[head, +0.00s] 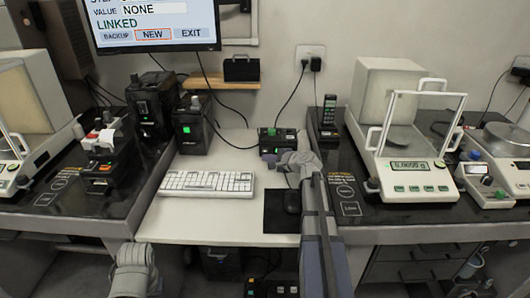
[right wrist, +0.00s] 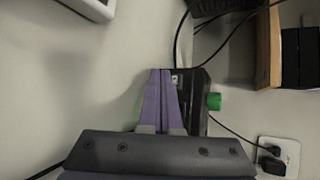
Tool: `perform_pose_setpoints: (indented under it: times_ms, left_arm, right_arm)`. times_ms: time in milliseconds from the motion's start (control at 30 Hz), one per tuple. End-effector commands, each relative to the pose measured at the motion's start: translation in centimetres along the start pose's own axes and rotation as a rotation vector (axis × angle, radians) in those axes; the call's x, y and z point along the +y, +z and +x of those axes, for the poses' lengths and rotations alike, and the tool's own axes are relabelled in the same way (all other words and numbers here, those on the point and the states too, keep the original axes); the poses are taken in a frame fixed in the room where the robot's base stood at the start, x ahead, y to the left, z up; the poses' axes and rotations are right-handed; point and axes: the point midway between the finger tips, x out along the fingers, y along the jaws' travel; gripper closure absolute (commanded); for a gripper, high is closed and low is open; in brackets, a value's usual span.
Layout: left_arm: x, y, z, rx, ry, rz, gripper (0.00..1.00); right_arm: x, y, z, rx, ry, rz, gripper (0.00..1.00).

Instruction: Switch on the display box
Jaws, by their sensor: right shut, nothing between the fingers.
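A small black box (head: 283,143) with a green button on top stands at the back of the white desk, right of the middle. I take it for the display box, though no label is readable. My right gripper (head: 268,158) is just in front of it, shut and empty. In the right wrist view the purple fingers (right wrist: 162,97) are together and overlap the black box (right wrist: 195,108); its green button (right wrist: 214,101) sticks out to the right. I cannot tell whether the fingers touch the box. The left gripper's fingers do not show; only a grey part of my left arm does.
The wall screen (head: 153,22) is lit and reads LINKED. A black phone (head: 329,112) and a balance (head: 412,178) are to the right. Black boxes (head: 194,128) stand left; cables hang behind.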

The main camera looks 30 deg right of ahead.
Motion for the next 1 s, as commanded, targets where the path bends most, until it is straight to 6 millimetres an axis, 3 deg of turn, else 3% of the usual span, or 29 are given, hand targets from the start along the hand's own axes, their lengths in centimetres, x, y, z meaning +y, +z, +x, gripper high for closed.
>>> perform_pose_setpoints:
  times_ms: [433, 1000]
  left_arm:
    - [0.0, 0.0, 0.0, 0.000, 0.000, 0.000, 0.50]
    - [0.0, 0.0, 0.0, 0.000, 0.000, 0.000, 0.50]
  right_arm:
    - [2.2, 2.2, -3.1, 0.000, 0.000, 0.000, 1.00]
    - [2.3, 2.3, -3.2, 0.000, 0.000, 0.000, 1.00]
